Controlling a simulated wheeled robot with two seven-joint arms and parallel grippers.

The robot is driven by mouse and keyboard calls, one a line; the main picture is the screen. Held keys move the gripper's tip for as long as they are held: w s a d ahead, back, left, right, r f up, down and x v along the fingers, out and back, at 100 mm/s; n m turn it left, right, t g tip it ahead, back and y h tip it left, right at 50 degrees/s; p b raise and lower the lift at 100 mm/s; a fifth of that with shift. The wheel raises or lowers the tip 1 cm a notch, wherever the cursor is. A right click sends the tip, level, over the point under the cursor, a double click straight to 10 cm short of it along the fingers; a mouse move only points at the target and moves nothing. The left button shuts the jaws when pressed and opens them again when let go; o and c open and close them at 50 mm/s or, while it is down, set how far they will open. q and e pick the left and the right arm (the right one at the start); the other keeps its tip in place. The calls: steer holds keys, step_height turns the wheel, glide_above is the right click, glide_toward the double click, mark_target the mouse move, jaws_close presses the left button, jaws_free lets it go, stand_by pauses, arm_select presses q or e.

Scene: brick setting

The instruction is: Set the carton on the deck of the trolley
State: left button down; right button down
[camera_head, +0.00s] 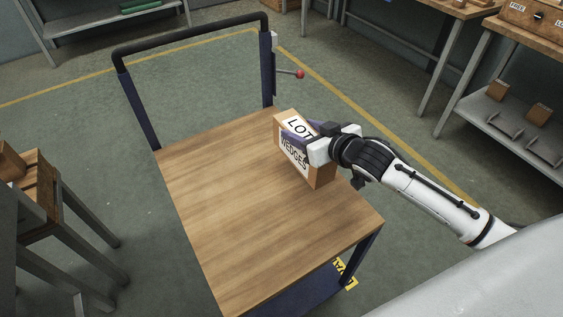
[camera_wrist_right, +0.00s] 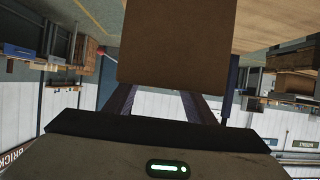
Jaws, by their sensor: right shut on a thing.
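The carton (camera_head: 298,161) is a brown box with white labels reading "LOT" and "WEDGES". In the head view it is at the right edge of the wooden deck (camera_head: 225,205) of the trolley. My right gripper (camera_head: 304,137) is shut on the carton near its top. The carton looks upright; I cannot tell whether its bottom touches the deck. In the right wrist view the carton (camera_wrist_right: 175,45) fills the upper middle, between the fingers. My left gripper is not in view.
The trolley has a black push handle (camera_head: 190,34) at its far end and a red-knobbed lever (camera_head: 299,74) at the far right post. Most of the deck is bare. A wooden stand (camera_head: 45,195) is at the left, and shelving (camera_head: 500,115) is at the right.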

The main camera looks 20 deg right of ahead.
mark_target(328, 166)
steer(key=shift+w+f+b, duration=0.1)
steer(key=shift+f+b, duration=0.25)
steer(key=shift+f, duration=3.05)
steer(key=shift+f, duration=0.15)
steer(key=c, duration=0.8)
jaws_free()
steer(key=shift+f, duration=0.25)
steer(key=shift+s+r, duration=0.25)
steer(key=shift+s, duration=0.05)
steer(key=v, duration=1.1)
steer(key=shift+s+r+p, duration=0.15)
steer(key=shift+s+p, duration=0.15)
steer(key=shift+p, duration=0.1)
